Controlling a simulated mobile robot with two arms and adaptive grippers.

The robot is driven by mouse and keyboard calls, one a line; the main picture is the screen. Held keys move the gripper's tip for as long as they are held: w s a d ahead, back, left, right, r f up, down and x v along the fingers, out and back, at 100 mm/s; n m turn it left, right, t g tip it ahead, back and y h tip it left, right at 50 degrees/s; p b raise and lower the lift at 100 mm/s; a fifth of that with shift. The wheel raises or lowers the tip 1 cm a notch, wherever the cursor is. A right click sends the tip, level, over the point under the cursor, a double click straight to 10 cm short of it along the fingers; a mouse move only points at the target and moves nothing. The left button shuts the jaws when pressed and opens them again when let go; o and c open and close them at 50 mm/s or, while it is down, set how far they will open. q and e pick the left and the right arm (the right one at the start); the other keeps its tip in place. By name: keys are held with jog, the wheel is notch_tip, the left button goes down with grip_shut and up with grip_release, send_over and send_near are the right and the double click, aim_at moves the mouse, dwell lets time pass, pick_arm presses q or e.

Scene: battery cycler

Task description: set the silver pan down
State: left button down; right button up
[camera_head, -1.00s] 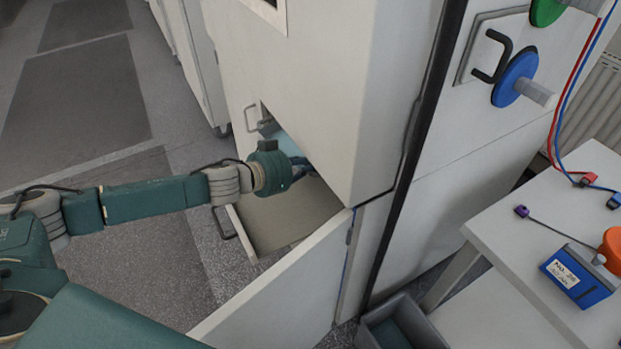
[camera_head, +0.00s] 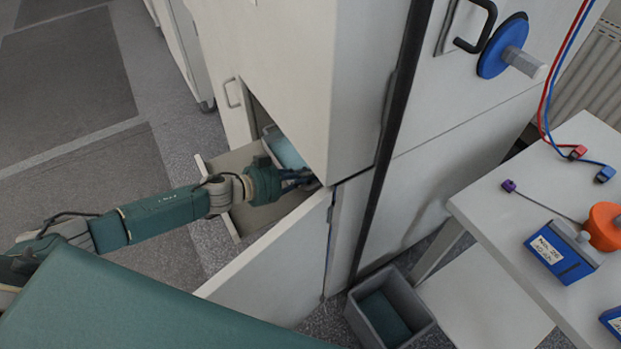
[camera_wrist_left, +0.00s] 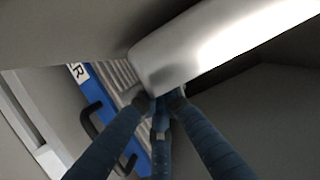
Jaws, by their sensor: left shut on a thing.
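The silver pan (camera_wrist_left: 215,45) fills the upper middle of the left wrist view as a smooth, shiny, tilted shape. My left gripper (camera_wrist_left: 160,100) is shut on its near lower edge, with dark blue fingers. In the head view my left gripper (camera_head: 303,180) reaches into the low opening of the white cabinet (camera_head: 270,70). A pale blue-grey surface (camera_head: 286,152) shows behind it; I cannot tell whether it is the pan. The cabinet wall hides the rest. Whether the pan touches a surface below is unclear. My right gripper is not in view.
An open cabinet door (camera_head: 275,265) stands close below my left wrist. A blue unit (camera_wrist_left: 75,75) with a black handle is near the pan in the wrist view. A grey bin (camera_head: 362,325) stands on the floor. A white table (camera_head: 480,200) with blue boxes is at right.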

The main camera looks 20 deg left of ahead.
pick_arm(q)
jog(key=shift+f, duration=0.8)
jog(key=c, duration=1.9)
grip_release()
jog(key=shift+f, duration=0.1)
